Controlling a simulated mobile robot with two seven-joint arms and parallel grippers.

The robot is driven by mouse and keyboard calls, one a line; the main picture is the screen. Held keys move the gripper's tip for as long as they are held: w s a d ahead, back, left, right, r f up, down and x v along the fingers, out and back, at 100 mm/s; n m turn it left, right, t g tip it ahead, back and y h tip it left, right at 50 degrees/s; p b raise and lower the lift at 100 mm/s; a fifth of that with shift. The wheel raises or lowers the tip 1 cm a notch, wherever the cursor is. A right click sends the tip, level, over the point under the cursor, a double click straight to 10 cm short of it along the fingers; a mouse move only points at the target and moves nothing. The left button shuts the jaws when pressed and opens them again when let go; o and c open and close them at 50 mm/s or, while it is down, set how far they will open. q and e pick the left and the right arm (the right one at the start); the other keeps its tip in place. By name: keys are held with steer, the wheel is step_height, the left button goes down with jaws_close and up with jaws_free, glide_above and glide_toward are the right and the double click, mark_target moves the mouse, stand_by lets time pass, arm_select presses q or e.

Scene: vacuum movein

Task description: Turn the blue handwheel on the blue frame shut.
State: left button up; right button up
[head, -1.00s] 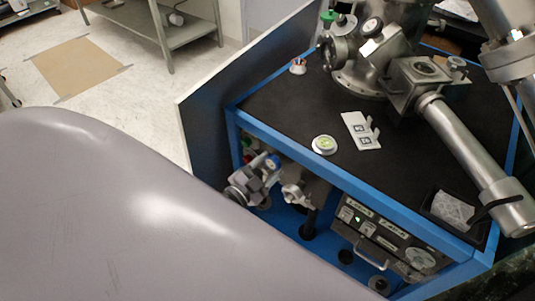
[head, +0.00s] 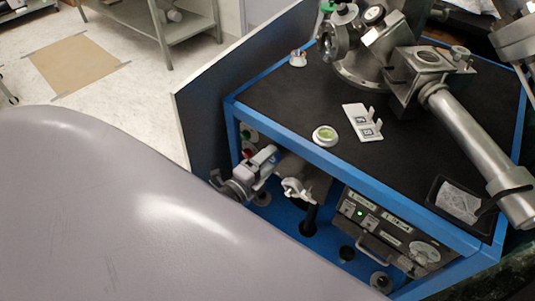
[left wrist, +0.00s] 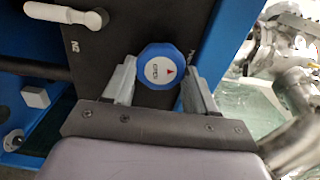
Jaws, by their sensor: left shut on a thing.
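The blue handwheel (left wrist: 158,66) has a pale round face with small lettering and a red arrow. It sits on a dark panel of the blue frame (head: 330,163). My left gripper (left wrist: 160,85) is shut on the handwheel, one finger at each side of it. My right gripper is in neither view.
A control panel (head: 388,235) with a handle is further right. Metal vacuum parts (head: 375,65) stand on the black top. A white lever (left wrist: 65,15) is beside the handwheel.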

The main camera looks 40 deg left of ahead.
arm_select(q)
steer(key=shift+f+m, duration=0.1)
steer(key=shift+m, duration=0.8)
steer(key=o, duration=0.9)
steer(key=shift+o, duration=0.8)
steer(key=s, duration=0.7)
steer(key=shift+a, duration=0.25)
steer(key=shift+s, duration=0.1)
